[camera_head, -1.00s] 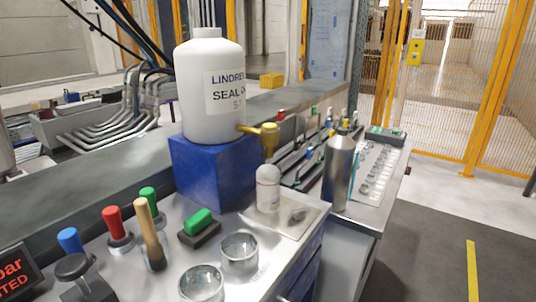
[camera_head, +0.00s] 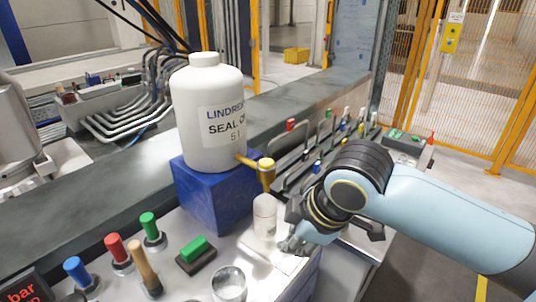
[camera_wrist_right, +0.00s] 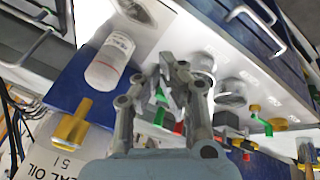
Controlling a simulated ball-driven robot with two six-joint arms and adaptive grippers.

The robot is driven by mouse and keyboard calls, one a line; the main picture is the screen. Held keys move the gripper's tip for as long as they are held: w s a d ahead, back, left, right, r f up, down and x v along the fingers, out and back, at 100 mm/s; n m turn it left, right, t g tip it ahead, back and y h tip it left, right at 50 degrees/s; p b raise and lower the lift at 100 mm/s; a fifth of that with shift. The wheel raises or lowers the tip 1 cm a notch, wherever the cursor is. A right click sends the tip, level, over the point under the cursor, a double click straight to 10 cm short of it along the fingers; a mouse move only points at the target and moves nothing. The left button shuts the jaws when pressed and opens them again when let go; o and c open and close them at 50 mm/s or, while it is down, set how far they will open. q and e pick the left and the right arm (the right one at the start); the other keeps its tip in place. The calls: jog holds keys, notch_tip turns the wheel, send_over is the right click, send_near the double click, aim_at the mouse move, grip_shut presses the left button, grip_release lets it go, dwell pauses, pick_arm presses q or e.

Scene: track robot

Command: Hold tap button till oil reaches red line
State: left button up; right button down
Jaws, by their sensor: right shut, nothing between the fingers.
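A large white jug (camera_head: 208,115) labelled "SEAL OIL" stands on a blue block (camera_head: 205,190). Its brass tap (camera_head: 264,165) has a yellow button on top and points down. The bottle also shows in the right wrist view (camera_wrist_right: 110,62), as does the tap (camera_wrist_right: 75,120). My right gripper (camera_head: 287,246) is shut and empty, low beside the bottle; contact cannot be told. Its fingers show in the right wrist view (camera_wrist_right: 172,65). My left gripper is out of view.
Red, blue and green knobs (camera_head: 148,225) and a wooden handle stand at the left front. Metal rails run behind my right arm.

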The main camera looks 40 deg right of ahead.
jog(key=w+d+r+n, duration=0.1)
jog(key=w+r+n, duration=0.2)
jog(key=r+n, duration=0.1)
jog(key=w+d+r+n+t, duration=0.1)
jog(key=w+r+n, duration=0.2)
jog(key=r+n, duration=0.1)
jog(key=w+d+r+n+y+p, duration=0.1)
jog(key=w+d+r+n, duration=0.1)
jog(key=w+r+n, duration=0.1)
jog(key=shift+r+n+t, duration=0.4)
jog(key=shift+r+n, duration=0.1)
jog(key=shift+n, duration=0.3)
notch_tip(320, 180, up, 10)
jog(key=n+p, duration=0.1)
jog(key=n, duration=0.8)
send_over(267, 159)
jog(key=shift+y, duration=0.3)
jog(key=shift+f, duration=0.15)
notch_tip(267, 159, down, 9)
jog(key=b, duration=0.7)
jog(key=shift+r, duration=0.2)
